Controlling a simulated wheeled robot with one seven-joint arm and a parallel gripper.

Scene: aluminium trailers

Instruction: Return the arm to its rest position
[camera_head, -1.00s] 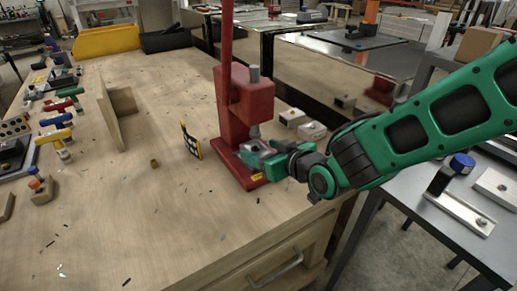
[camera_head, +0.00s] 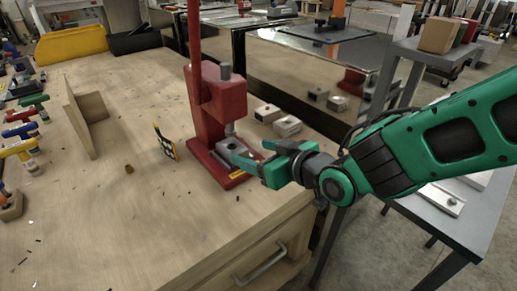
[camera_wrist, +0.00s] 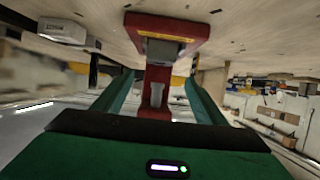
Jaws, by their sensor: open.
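My green arm comes in from the right in the head view. My gripper (camera_head: 262,164) is open at the front right of the red press (camera_head: 210,112), over the bench's right edge. A grey metal block (camera_head: 232,150) sits on the press base under the ram, just beyond the fingertips. In the wrist view my gripper (camera_wrist: 158,88) shows two green fingers spread apart with nothing held between them. The red press (camera_wrist: 165,35) appears ahead between and beyond the fingers, with the picture turned over.
The wooden bench (camera_head: 130,225) is mostly clear in front. Grey blocks (camera_head: 287,125) lie behind the gripper. A wooden angle piece (camera_head: 85,115) and a checkered marker (camera_head: 164,142) stand to the left. A grey side table (camera_head: 445,215) stands below my arm.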

